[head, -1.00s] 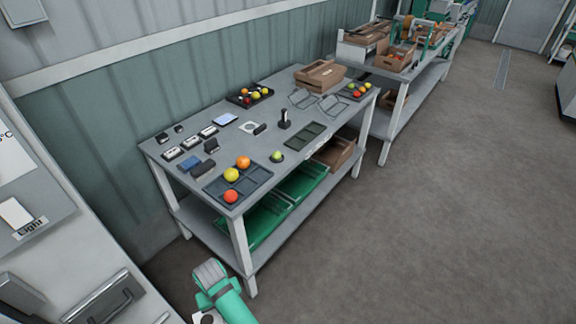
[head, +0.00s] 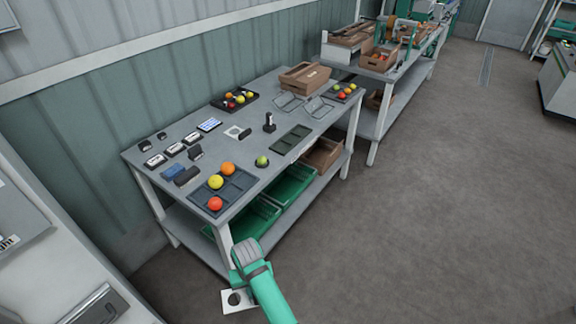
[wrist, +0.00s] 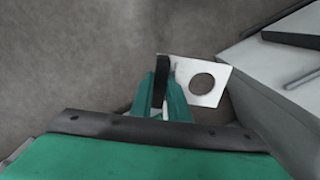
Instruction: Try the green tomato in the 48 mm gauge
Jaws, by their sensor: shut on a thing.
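A white gauge plate (wrist: 222,73) with one round hole and a black grip (wrist: 161,80) is held between the fingers of my gripper (wrist: 161,97). Its size marking cannot be read. In the head view the plate (head: 227,308) hangs beside my arm, in front of the table and over the floor. The green tomato (head: 262,160) sits near the table's front edge, apart from my gripper, just right of a dark divided tray. It is not visible in the wrist view.
The divided tray (head: 240,184) holds a yellow, an orange and a red tomato. Another white plate (head: 232,131) with a round mark, a black upright stand (head: 269,124) and a dark flat tray (head: 291,138) are on the table (head: 207,151).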

